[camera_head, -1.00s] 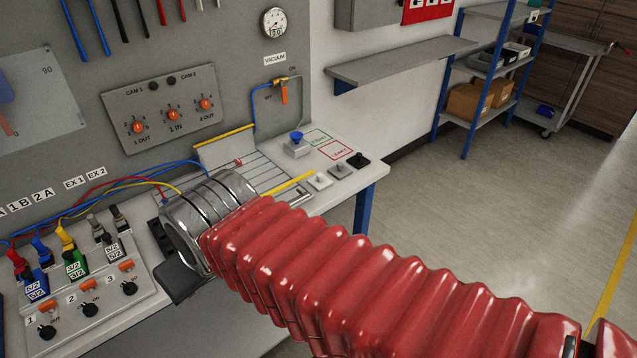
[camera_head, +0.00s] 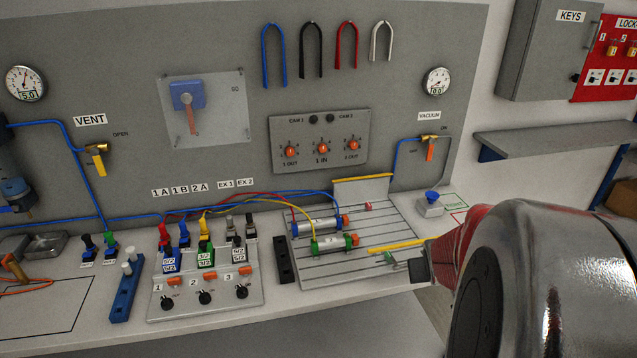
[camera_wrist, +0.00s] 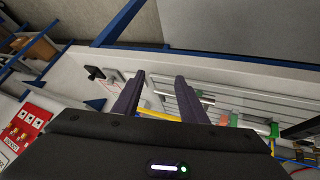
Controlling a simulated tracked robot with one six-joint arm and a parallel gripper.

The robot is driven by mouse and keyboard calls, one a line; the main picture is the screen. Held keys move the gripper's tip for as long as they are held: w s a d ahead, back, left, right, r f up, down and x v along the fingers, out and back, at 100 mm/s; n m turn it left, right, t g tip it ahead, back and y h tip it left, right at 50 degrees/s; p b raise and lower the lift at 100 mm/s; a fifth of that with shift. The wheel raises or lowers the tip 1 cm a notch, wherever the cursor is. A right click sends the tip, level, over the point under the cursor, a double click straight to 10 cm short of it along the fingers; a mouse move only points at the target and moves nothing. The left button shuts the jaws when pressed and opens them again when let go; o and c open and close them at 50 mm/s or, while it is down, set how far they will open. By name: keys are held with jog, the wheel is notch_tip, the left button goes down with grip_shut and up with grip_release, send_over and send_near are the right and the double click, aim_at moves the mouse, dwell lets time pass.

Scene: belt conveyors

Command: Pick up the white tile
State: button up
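I cannot make out the white tile for certain now. In the head view, my arm covers the bench part where small white, grey and black knobbed tiles stood a second ago. In the wrist view, a black knobbed tile (camera_wrist: 95,72) sits on the bench, with a paler tile (camera_wrist: 112,79) beside it, partly hidden by my finger; its shade is unclear. My gripper (camera_wrist: 159,77) is open, its two dark fingers apart over the bench with nothing between them.
A slotted plate (camera_head: 350,268) carries two cylinders and a yellow strip (camera_head: 395,245). A blue-knobbed block (camera_head: 431,204) stands behind my arm, near a green-outlined area. Switch panels and hoses fill the bench to the left. A grey shelf (camera_head: 545,140) hangs at right.

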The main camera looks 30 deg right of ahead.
jog(key=s+d+f+t, duration=0.2)
jog(key=d+f+t, duration=0.1)
jog(key=d+t, duration=0.6)
jog(key=shift+d+n+h, duration=0.3)
jog(key=shift+d, duration=0.65)
jog(key=shift+w+f, duration=0.1)
jog(key=shift+x, duration=4.25)
jog(key=shift+x, duration=2.6)
jog(key=shift+w+a, duration=0.1)
jog(key=shift+c, duration=0.4)
